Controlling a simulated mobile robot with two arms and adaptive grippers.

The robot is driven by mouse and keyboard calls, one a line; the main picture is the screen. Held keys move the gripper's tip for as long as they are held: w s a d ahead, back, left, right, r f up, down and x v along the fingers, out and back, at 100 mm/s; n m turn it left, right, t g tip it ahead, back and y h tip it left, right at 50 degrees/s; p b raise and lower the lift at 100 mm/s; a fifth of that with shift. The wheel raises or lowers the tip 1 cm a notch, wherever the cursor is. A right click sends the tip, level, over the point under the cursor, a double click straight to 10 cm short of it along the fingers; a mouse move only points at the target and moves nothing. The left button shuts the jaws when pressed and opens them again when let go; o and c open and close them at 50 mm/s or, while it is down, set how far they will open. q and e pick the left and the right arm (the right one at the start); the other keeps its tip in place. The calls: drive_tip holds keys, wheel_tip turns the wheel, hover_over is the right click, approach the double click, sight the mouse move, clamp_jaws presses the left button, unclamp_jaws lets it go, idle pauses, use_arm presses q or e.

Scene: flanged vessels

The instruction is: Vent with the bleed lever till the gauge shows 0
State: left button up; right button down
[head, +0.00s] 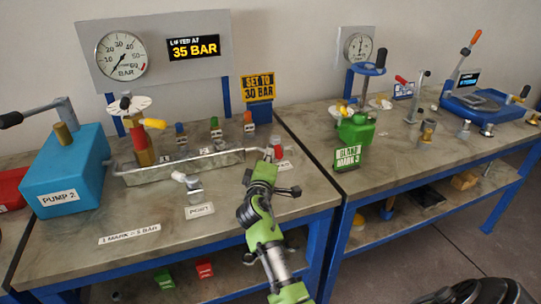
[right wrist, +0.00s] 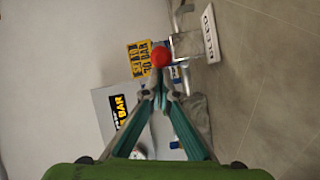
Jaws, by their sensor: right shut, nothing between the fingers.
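The round gauge (head: 120,55) is on the grey back panel at the left in the head view. Its dark needle seems to point down-left, to the low end of the scale; the exact reading is too small to tell. A red ball knob (head: 277,151), which looks like the bleed lever's end, is at the right end of the metal block (head: 180,168). In the right wrist view the red knob (right wrist: 161,57) shows just past the fingertips. My right gripper (head: 269,156) is shut and empty beside the knob; I cannot tell whether they touch. My left gripper is out of view.
A teal pump (head: 68,170) stands at the left. A second bench (head: 430,155) with a green vessel (head: 356,129) is at the right. The bench front is mostly clear.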

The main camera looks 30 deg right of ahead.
drive_tip(key=shift+s+r+p, duration=0.1)
drive_tip(key=shift+r+p, duration=0.05)
drive_tip(key=shift+p, duration=0.15)
drive_tip(key=p, duration=0.1)
drive_tip(key=d+n+t+y+p, duration=0.1)
drive_tip(key=p, duration=0.1)
drive_tip(key=shift+s+r, duration=0.1)
drive_tip(key=shift+s, duration=0.2)
drive_tip(key=shift+s+d+n+y+p, duration=0.2)
drive_tip(key=shift+n+y+p, duration=0.1)
drive_tip(key=shift+p, duration=0.1)
drive_tip(key=shift+s+d, duration=0.35)
drive_tip(key=shift+d, duration=0.1)
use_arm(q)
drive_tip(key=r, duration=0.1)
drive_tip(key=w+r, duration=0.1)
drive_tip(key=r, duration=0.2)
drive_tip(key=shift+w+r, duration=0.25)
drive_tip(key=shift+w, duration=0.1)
use_arm(e)
drive_tip(key=shift+f, duration=0.2)
